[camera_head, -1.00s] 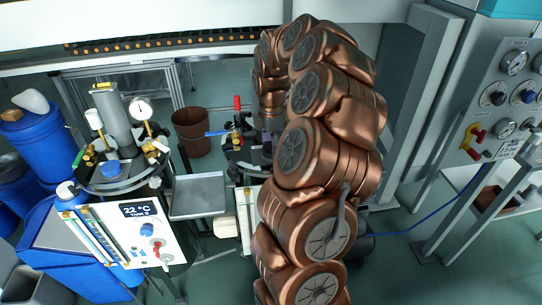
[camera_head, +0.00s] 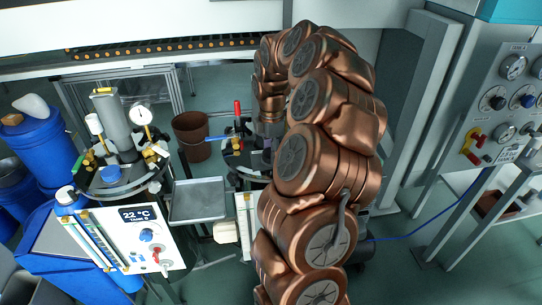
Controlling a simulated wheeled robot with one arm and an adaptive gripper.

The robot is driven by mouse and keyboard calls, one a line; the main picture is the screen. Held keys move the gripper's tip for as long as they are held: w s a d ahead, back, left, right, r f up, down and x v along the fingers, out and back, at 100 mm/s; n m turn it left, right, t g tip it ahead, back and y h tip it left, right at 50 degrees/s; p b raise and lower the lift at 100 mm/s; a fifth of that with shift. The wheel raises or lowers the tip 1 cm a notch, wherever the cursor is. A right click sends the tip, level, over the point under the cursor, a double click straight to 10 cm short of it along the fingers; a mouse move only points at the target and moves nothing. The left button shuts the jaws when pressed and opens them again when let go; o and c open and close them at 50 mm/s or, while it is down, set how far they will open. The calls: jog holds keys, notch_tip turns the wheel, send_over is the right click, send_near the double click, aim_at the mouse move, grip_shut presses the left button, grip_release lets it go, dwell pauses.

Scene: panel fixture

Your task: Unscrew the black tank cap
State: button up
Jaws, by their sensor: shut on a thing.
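My gripper (camera_head: 265,142) shows only as a dark shape at the end of my copper arm, over the top of the black-topped tank (camera_head: 234,166) right of centre. It points down and is shut on what sits there, where the black tank cap would be. My arm links hide the fingertips and most of this tank top, so the cap itself is not clearly visible. A red-handled valve (camera_head: 237,108) and a blue lever (camera_head: 222,137) stand just left of the gripper.
Another tank top on the left carries a blue cap (camera_head: 110,173), a gauge (camera_head: 141,116) and brass valves. A grey tray (camera_head: 198,200) lies between the tanks. A brown bucket (camera_head: 191,137) stands behind. A gauge panel (camera_head: 500,100) is at right.

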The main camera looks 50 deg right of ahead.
jog(key=shift+r, duration=0.1)
jog(key=shift+n+p, duration=0.85)
jog(key=shift+n, duration=0.25)
jog(key=shift+r+p, duration=0.45)
jog(key=shift+r, duration=0.6)
jog(key=shift+r+p, duration=1.05)
jog(key=shift+r, duration=1.45)
